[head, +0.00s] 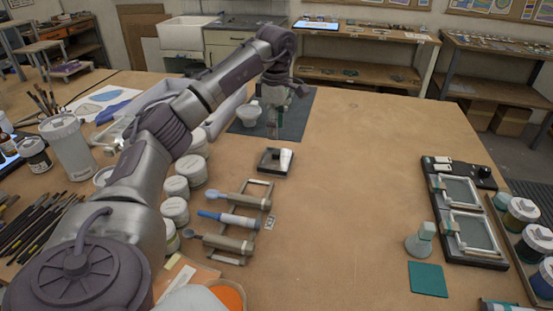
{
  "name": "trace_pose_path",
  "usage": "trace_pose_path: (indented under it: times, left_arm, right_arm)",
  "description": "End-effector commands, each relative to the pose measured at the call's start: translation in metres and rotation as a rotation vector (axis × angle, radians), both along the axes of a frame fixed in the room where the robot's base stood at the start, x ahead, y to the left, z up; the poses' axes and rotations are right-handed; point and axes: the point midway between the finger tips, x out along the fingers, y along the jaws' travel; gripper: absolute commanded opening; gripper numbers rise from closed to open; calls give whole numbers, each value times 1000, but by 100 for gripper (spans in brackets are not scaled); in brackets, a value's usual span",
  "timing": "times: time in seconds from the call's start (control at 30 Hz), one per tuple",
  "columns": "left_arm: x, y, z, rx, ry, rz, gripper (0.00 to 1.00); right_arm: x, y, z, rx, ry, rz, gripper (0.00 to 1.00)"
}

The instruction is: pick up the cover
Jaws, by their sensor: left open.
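My left arm reaches in from the left and bends down over a dark mat (308,103) on the table. My left gripper (275,128) is open and points down there. A pale grey bowl-shaped thing (249,117) stands on the mat just left of the gripper. Closer to me is a small black tray (268,162) with a white block-like piece (286,158) at its right side. I cannot tell which of these, if any, is the cover. The fingertips are small and partly blend with the dark mat. My right gripper is not in view.
Several white jars (176,187) and a rack (258,197) of tools stand left of centre. At right are a black framed stand (470,262), a glass muller (419,241), a teal square (427,279) and paint jars (520,213). The table's middle right is clear.

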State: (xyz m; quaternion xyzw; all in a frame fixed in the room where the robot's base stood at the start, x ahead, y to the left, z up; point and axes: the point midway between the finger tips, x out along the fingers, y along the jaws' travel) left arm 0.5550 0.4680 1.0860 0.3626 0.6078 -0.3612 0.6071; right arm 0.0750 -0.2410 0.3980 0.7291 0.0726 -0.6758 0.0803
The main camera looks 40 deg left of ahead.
Motion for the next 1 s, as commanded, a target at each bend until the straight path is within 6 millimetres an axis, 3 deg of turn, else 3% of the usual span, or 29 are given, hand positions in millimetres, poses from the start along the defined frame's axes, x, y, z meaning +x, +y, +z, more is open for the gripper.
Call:
trace_pose_path:
  times: [0.1, 0.37, 0.63, 0.93, 1.0]
  left_arm:
    - [0, 0, -19, 0, 2, 1, 52]
    - [0, 0, -38, 0, 2, 1, 52]
    - [1, 0, -76, -1, 2, 0, 52]
    - [2, 0, -82, 0, -1, 0, 52]
    - [2, 0, -82, 0, -1, 0, 40]
  right_arm:
    - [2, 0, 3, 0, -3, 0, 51]
    - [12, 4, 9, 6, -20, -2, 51]
    - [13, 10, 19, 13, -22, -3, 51]
    - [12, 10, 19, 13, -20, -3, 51]
    - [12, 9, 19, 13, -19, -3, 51]
